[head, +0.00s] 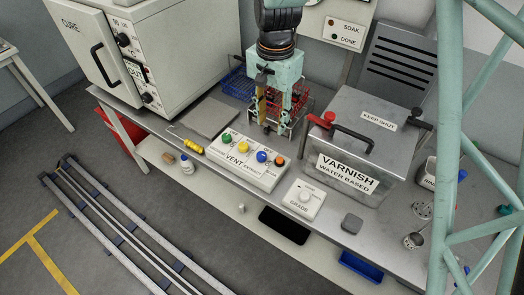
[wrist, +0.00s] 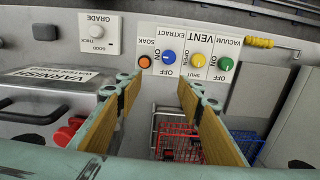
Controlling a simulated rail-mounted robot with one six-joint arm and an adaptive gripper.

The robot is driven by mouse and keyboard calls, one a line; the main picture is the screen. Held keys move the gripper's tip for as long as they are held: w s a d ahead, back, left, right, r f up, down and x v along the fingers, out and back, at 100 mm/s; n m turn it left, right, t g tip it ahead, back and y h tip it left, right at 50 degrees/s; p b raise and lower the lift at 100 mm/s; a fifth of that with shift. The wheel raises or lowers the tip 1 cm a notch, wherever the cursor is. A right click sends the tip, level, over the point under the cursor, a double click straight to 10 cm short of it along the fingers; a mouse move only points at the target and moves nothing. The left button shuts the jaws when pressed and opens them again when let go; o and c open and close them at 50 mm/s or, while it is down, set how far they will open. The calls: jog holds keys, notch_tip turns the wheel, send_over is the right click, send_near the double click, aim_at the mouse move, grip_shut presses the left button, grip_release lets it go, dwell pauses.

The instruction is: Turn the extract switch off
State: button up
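A white control panel (head: 235,163) lies near the bench's front edge with green, yellow, blue and orange knobs. The blue knob (head: 262,156) is by the EXTRACT label; in the wrist view this blue knob (wrist: 168,57) sits between EXTRACT and OFF lettering.
A red wire basket (head: 297,105) stands close to my gripper, with a blue basket (head: 238,84) at its left. A varnish tank (head: 365,150) with red-ended handles is at the right. The CURE oven (head: 90,50) is at the left. A GRADE dial (head: 303,198) sits right of the panel.

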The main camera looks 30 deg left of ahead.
aim_at(262, 153)
jog(key=shift+s+a+f, duration=0.9)
jog(key=shift+a, duration=0.25)
jog(key=shift+f, duration=0.1)
jog(key=shift+f+b, duration=0.35)
jog(key=shift+f, duration=6.45)
jog(key=shift+c, duration=0.6)
jog(key=c, duration=0.8)
